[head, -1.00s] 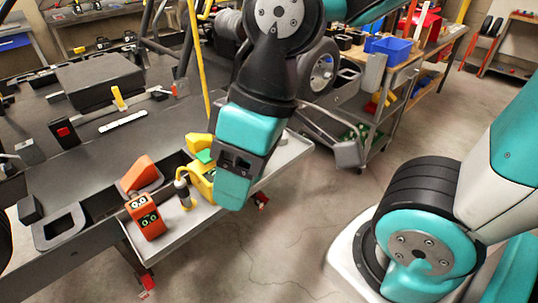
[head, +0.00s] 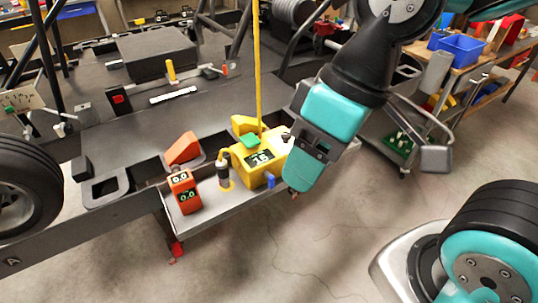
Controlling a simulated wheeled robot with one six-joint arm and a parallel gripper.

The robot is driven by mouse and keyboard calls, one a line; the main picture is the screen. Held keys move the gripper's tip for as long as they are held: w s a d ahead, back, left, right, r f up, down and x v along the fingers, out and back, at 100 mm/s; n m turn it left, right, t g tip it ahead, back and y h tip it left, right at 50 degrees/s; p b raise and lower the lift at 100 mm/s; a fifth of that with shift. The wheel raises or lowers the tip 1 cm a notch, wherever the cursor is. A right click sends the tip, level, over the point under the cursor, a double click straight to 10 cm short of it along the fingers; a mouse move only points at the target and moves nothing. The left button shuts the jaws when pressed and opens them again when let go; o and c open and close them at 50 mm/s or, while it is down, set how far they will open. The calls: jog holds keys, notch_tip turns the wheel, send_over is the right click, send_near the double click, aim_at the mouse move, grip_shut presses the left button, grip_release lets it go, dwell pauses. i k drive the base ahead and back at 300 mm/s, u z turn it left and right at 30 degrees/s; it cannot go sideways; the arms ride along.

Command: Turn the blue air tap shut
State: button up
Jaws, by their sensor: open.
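A yellow box (head: 245,176) with a dark display stands on the grey side shelf (head: 215,215) of the kart stand. A small blue piece (head: 271,181), which looks like the air tap's handle, sits upright low at its right front. My gripper (head: 297,187) points down just right of the box, its teal end close to the blue piece with a small gap in the picture. It is open and nothing shows in it. The inner faces of its fingers are hidden from this side.
A yellow pole (head: 257,70) rises behind the box. A trolley (head: 398,145) stands behind my arm. The floor in front is clear.

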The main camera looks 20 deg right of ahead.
aim_at(271, 178)
jog(key=z, duration=1.2)
jog(key=k, duration=0.85)
jog(key=u, duration=0.05)
